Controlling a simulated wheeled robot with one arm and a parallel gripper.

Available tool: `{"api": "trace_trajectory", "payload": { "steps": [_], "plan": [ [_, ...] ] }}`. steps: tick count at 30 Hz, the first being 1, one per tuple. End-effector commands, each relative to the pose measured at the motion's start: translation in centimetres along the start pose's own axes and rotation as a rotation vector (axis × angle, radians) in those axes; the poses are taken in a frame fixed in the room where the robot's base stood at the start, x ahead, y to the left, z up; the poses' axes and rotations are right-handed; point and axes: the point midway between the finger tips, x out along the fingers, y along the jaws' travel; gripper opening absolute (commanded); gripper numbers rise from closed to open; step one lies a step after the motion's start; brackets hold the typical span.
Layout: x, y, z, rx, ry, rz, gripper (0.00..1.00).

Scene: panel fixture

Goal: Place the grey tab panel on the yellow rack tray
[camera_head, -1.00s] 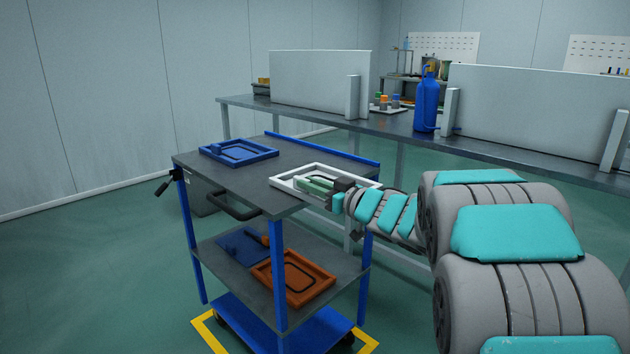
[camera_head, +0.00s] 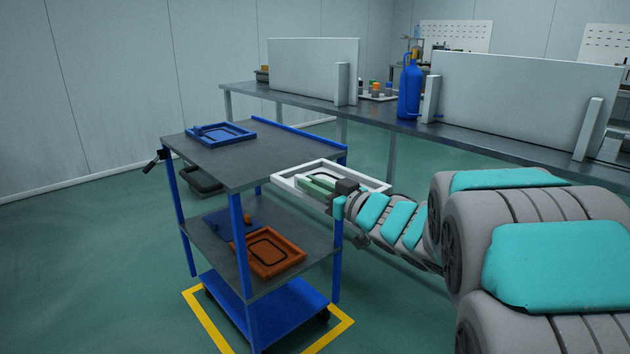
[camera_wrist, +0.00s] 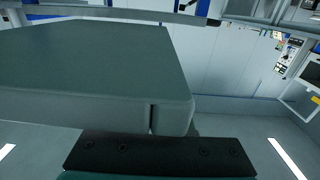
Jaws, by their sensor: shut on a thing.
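A light grey-white rectangular framed panel (camera_head: 357,173) with a grey-green block-like tab (camera_head: 317,184) is at the right of the cart in the head view. My gripper (camera_head: 338,189) is shut on the tab and holds the panel about level, near the height of the cart's top. In the wrist view the tab (camera_wrist: 95,65) fills the upper left, above a dark finger (camera_wrist: 160,156). My gripper hides part of the panel's near side. I cannot make out a yellow rack tray in any view.
A cart with a grey top (camera_head: 250,160) carries a blue panel (camera_head: 221,133); its lower shelf holds an orange panel (camera_head: 268,252). Yellow floor tape (camera_head: 207,325) surrounds its base. Behind is a long bench (camera_head: 480,139) with upright boards and a blue bottle (camera_head: 409,90).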

Motion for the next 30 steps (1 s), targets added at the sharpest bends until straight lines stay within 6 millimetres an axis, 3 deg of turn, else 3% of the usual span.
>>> {"api": "trace_trajectory", "payload": {
  "steps": [5, 18, 24, 30],
  "plan": [
    [0.6, 1.4, 0.8, 0.003, -0.007, 0.051, 0.00],
    [4.3, 12.0, 6.3, -0.003, -0.029, 0.421, 0.00],
    [5.4, 14.5, 8.8, -0.007, -0.019, 0.549, 0.00],
    [5.8, 15.4, 10.3, -0.002, -0.006, 0.617, 0.00]
  ]
}}
